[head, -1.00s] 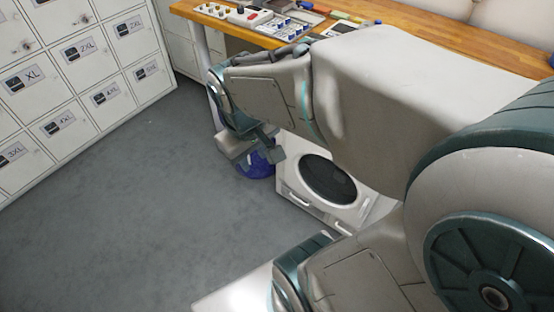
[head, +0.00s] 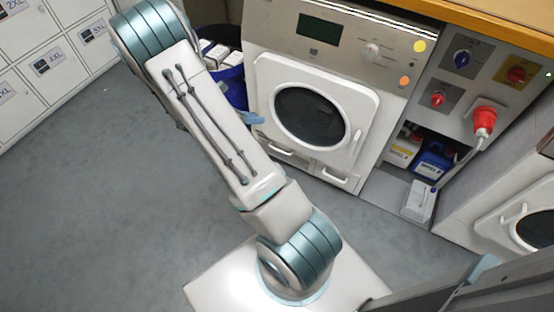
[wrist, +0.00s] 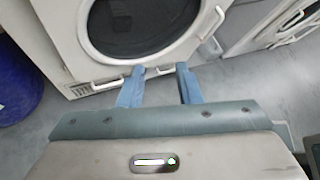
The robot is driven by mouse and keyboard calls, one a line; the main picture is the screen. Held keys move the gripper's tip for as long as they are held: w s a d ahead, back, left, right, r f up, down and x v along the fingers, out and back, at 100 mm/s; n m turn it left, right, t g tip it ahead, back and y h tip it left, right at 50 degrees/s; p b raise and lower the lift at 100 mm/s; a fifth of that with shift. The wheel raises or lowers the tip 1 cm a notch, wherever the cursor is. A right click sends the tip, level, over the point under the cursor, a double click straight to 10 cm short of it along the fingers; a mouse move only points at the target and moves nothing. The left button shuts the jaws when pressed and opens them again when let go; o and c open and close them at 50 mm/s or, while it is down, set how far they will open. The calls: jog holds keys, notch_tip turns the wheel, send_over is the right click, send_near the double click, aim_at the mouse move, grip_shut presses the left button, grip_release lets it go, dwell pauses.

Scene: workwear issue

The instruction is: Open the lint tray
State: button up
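The machine (head: 345,50) has a round dark door window (head: 310,116), also in the wrist view (wrist: 140,25). Two low drawer fronts sit below the door, with a left handle (head: 282,150) and a right handle (head: 330,177). Both look closed; I cannot read which is the lint tray. In the wrist view the left handle (wrist: 95,87) is left of my gripper (wrist: 160,70); the right handle (wrist: 158,71) appears between the fingertips. My gripper is open and empty, its fingers pointing at the machine's lower front; contact cannot be told. In the head view my arm partly hides it.
A blue bin (head: 232,85) stands left of the machine, also in the wrist view (wrist: 18,85). To the right are a switch panel with a red plug (head: 484,121), bottles (head: 432,160) on a low shelf and another round-door machine (head: 525,228). Grey floor (head: 90,210) is open at left.

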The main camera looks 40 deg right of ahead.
jog(key=w+d+f+n+t+h+b, duration=0.15)
jog(key=f+n+t+b, duration=0.5)
jog(key=f, duration=1.35)
jog(key=w+d+f+n+t+h+b, duration=0.1)
jog(key=w+d+f+n+b, duration=0.15)
jog(key=f+n+b, duration=0.95)
jog(key=w+d+f+n, duration=0.1)
jog(key=w+d+f, duration=0.3)
jog(key=d+f, duration=0.6)
jog(key=shift+w+d, duration=0.15)
jog(key=shift+d, duration=1)
jog(key=shift+n+t, duration=0.25)
grip_shut()
